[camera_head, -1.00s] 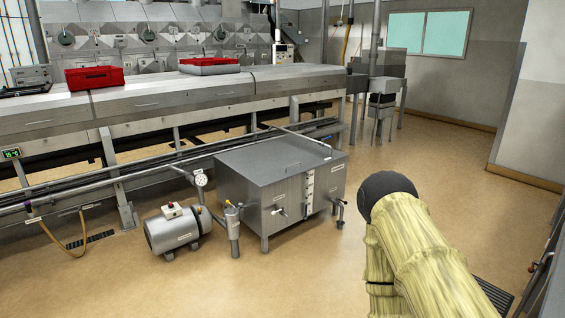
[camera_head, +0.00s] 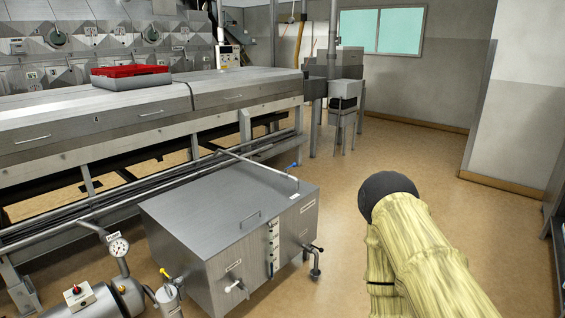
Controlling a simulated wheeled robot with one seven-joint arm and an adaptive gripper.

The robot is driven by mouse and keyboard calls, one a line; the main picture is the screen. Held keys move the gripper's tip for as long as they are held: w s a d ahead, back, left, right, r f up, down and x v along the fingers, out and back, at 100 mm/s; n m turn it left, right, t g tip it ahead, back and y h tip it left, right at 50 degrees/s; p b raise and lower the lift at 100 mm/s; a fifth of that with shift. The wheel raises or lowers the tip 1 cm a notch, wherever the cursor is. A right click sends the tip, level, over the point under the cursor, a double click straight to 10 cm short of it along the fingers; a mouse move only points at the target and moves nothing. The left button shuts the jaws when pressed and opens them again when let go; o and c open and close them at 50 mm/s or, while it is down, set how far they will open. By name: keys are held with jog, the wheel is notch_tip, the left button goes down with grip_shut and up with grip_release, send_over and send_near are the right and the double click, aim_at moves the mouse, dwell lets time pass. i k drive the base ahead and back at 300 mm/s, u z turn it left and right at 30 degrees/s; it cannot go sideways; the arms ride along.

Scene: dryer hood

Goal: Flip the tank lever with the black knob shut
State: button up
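The tank (camera_head: 210,225) is a low grey steel box in the lower middle of the head view. At its front right corner a bent outlet pipe (camera_head: 314,268) carries a short lever with a dark knob (camera_head: 320,250). The lever appears to stick out to the right across the pipe, but it is too small to tell its exact position. My arm, in a yellowish sleeve with a dark rounded joint, fills the lower right, apart from the tank. My gripper is not in view.
Other handles nearby are white (camera_head: 236,286) on the tank front, yellow (camera_head: 165,273) at lower left, and blue (camera_head: 293,165) behind the tank. A pump (camera_head: 95,300) and gauge (camera_head: 118,246) stand left. The floor (camera_head: 340,215) right of the tank is clear.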

aim_at(320, 250)
jog(key=z, duration=0.25)
jog(key=i, duration=1.9)
jog(key=u, duration=0.45)
jog(key=i, duration=1.25)
jog(key=z, duration=0.55)
